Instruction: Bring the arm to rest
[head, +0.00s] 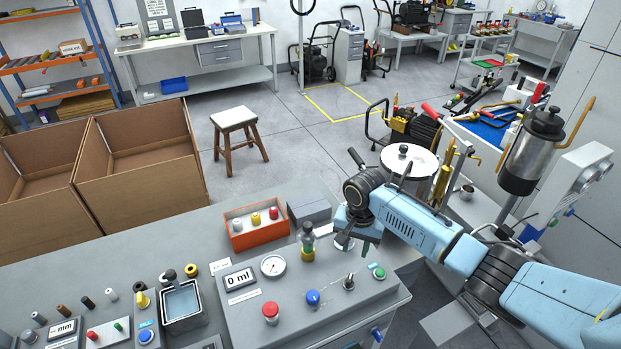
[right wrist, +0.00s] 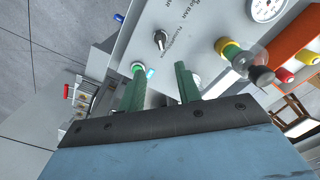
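My right arm (head: 420,222) is light blue with dark joints and reaches in from the right over the grey control panel (head: 245,322). My right gripper (head: 345,240) hangs above the panel's right back part, pointing down. In the right wrist view its two green fingers (right wrist: 160,85) stand apart with nothing between them. A black knob (right wrist: 160,38) and a green button (right wrist: 138,68) on the panel show beyond the fingers. The same green button (head: 379,273) is right of the gripper in the head view. My left gripper is not in view.
An orange box (head: 258,238) stands behind. A silver pot (head: 409,165) is behind the arm. Open floor lies past the bench.

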